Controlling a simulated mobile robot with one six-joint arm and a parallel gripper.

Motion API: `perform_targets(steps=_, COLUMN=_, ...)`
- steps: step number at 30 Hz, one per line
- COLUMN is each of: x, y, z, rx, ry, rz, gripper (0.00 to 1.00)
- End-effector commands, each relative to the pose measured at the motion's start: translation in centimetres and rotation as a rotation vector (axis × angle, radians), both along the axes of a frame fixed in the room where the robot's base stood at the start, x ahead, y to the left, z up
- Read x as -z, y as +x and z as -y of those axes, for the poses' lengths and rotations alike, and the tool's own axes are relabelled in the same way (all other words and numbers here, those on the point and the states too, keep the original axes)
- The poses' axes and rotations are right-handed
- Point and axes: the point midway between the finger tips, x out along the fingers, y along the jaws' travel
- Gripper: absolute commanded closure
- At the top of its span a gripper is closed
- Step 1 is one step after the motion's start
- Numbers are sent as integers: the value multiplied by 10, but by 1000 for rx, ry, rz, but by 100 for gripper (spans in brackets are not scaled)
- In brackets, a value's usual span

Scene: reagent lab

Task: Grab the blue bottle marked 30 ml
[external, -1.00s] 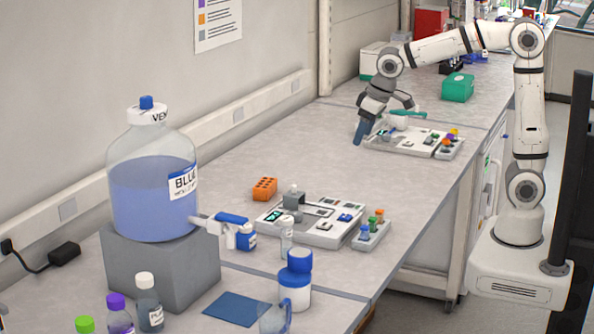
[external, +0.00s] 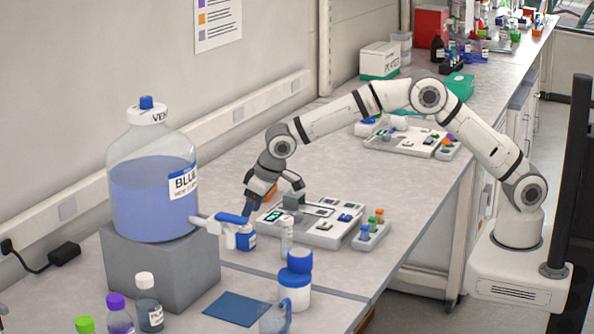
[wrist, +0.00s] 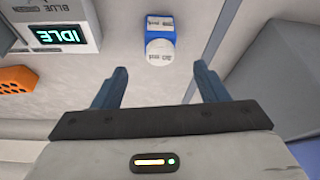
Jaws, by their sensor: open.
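A small bottle with a blue body and a white label or cap (external: 246,241) stands on the bench below the blue-handled spigot. In the wrist view a blue bottle with a white top (wrist: 160,48) shows just beyond my fingertips, roughly centred between them; its small print is hard to read. My gripper (wrist: 160,75) is open with nothing between its fingers. In the external view my gripper (external: 262,203) is low over the bench, behind the bottle and beside the white device, with its fingers partly hidden.
The big BLUE jug (external: 150,200) stands on a grey block (external: 165,270), its spigot (external: 215,224) close to the small bottle. A white device (external: 315,232), with an IDLE screen (wrist: 58,35), and an orange rack (wrist: 15,80) are near my gripper. A blue-capped bottle (external: 295,285) stands in front.

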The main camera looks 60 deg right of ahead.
Motion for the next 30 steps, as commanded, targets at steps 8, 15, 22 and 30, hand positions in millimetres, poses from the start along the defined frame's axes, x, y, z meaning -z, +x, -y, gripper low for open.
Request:
perform_targets(steps=8, x=32, y=10, z=0, rx=0, ry=-3, rz=-5, gripper=33)
perform_targets(steps=15, x=57, y=20, z=-2, rx=0, ry=-1, rz=-2, gripper=33)
perform_targets(steps=22, x=59, y=20, z=-2, rx=0, ry=-1, rz=0, gripper=33)
perform_targets(steps=30, x=59, y=20, z=-2, rx=0, ry=-1, rz=-1, gripper=54)
